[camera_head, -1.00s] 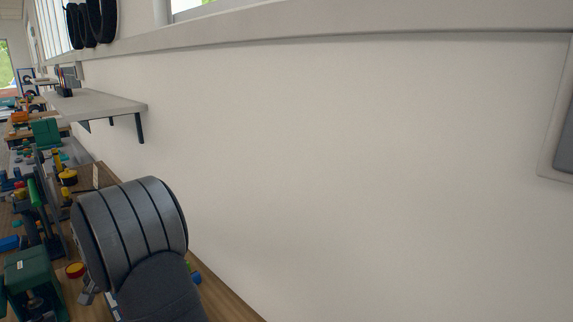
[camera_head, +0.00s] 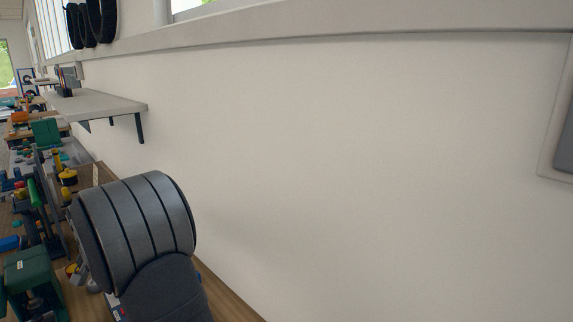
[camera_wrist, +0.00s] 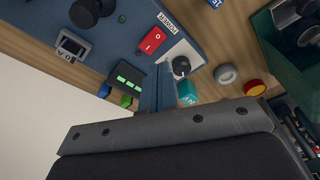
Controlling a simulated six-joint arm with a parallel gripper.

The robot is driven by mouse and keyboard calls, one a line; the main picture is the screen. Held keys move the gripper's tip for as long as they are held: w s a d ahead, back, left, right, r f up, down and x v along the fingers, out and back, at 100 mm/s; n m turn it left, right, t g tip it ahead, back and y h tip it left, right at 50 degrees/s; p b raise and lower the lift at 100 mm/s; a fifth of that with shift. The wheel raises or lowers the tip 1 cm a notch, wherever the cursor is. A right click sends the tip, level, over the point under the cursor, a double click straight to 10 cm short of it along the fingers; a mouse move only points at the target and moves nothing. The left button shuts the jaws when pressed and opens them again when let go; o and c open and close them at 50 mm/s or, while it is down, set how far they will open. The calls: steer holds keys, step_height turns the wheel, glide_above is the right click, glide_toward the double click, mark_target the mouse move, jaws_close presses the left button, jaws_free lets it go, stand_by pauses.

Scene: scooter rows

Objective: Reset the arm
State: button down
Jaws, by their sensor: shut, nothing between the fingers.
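In the wrist view my gripper (camera_wrist: 157,88) points away from the camera, its narrow fingers together and empty. The fingers overlap a dark blue panel (camera_wrist: 120,30) that carries a red rocker switch (camera_wrist: 152,40), a black knob (camera_wrist: 181,66) and a label reading POWER. A teal block (camera_wrist: 187,92) shows just right of the fingers. Whether the fingers touch any of these I cannot tell. In the head view a grey banded link of my arm shows at lower left; the gripper itself is hidden there.
A wooden bench with cluttered parts runs along the left. A green machine (camera_head: 32,279) stands near my arm. A grey wall shelf (camera_head: 98,104) juts out above. The pale wall (camera_head: 360,160) is close on the right. A red button (camera_wrist: 254,87) and grey ring (camera_wrist: 225,74) lie nearby.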

steer(key=shift+f, duration=0.1)
step_height(320, 180, down, 7)
steer(key=shift+r, duration=0.1)
stand_by(0.3)
steer(key=shift+r, duration=0.15)
